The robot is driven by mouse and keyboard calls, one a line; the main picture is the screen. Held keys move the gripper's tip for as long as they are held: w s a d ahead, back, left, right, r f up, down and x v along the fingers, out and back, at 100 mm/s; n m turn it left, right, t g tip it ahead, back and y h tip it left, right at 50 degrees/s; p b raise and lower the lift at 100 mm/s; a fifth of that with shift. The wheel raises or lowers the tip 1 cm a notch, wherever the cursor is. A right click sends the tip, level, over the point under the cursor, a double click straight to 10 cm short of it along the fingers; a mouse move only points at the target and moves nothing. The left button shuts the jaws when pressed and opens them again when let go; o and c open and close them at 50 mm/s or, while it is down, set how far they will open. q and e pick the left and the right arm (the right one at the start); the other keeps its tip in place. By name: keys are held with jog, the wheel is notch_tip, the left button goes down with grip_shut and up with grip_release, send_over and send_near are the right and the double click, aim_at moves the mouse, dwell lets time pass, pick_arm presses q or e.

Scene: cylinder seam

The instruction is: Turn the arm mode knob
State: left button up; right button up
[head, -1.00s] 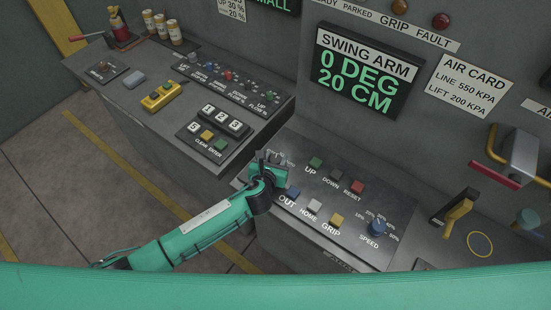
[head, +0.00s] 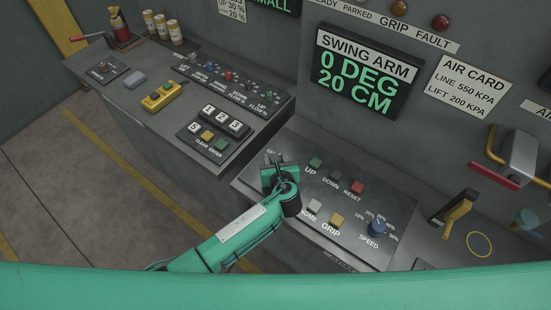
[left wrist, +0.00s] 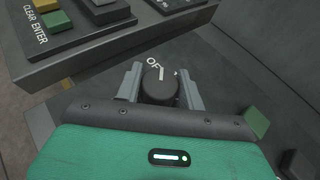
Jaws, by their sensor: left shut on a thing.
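The arm mode knob (left wrist: 158,82) is a dark round knob with a white pointer line, seen in the left wrist view beside a partly hidden label starting "OF". My left gripper (left wrist: 160,86) has one grey finger on each side of it and is shut on it. In the head view my left gripper (head: 278,165) is over the left end of the swing arm panel (head: 330,240), and it hides the knob there. My right gripper is in neither view.
The keypad console (head: 218,127) stands to the left. A screen (head: 361,76) reads 0 DEG, 20 CM.

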pick_arm(q)
jog(key=o, duration=1)
jog(key=shift+c, duration=0.2)
jog(key=shift+s+d+r, duration=0.15)
jog(key=shift+s, duration=0.45)
jog(key=b+v, duration=0.3)
jog(key=v, duration=0.9)
jog(key=shift+s+r, duration=0.25)
